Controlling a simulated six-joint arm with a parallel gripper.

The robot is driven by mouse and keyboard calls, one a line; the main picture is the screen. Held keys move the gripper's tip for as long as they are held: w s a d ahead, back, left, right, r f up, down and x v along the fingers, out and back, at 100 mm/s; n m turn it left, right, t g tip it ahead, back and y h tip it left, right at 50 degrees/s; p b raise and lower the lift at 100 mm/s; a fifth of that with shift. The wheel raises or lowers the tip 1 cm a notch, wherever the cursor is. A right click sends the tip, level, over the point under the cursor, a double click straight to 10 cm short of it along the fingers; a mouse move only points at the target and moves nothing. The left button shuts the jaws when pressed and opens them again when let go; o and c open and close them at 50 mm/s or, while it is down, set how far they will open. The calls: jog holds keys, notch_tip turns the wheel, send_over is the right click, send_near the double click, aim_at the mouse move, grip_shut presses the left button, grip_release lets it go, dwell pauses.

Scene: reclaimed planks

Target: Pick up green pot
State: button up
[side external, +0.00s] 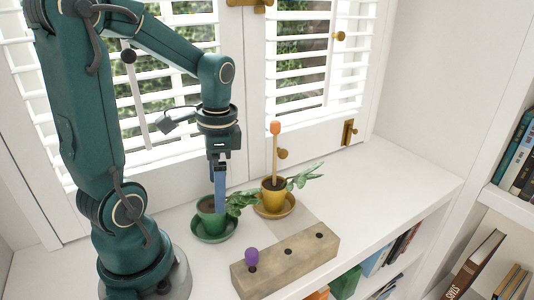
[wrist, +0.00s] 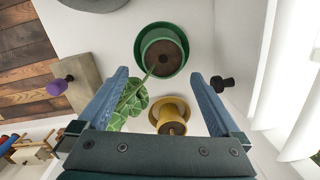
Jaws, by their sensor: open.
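The green pot (side external: 211,215) stands on a green saucer (side external: 214,236) on the white shelf top, with dark soil and a leafy plant leaning right. In the wrist view the green pot (wrist: 160,54) is at upper middle, just beyond the fingertips. My gripper (side external: 221,207) points down at the pot, its blue fingers overlapping the pot's rim in the side view. The wrist view shows my gripper (wrist: 159,74) open, with the fingers wide apart and nothing held; a leaf lies by the left finger. Whether the fingers touch the pot I cannot tell.
A yellow pot (side external: 274,198) on its saucer, with an orange-tipped stick, stands close to the right. A wooden block (side external: 290,262) with holes and a purple-topped peg (side external: 252,257) lies in front. Shuttered windows are behind. The shelf top is clear at right.

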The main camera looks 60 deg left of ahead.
aim_at(212, 207)
jog(key=shift+s+a+f+n+g, duration=0.35)
jog(key=shift+a+f+n, duration=0.1)
jog(key=shift+f, duration=0.15)
jog(key=shift+s+f, duration=0.15)
jog(key=shift+f, duration=1.05)
jog(key=shift+s+f, duration=0.15)
jog(key=shift+f, duration=1.05)
grip_shut()
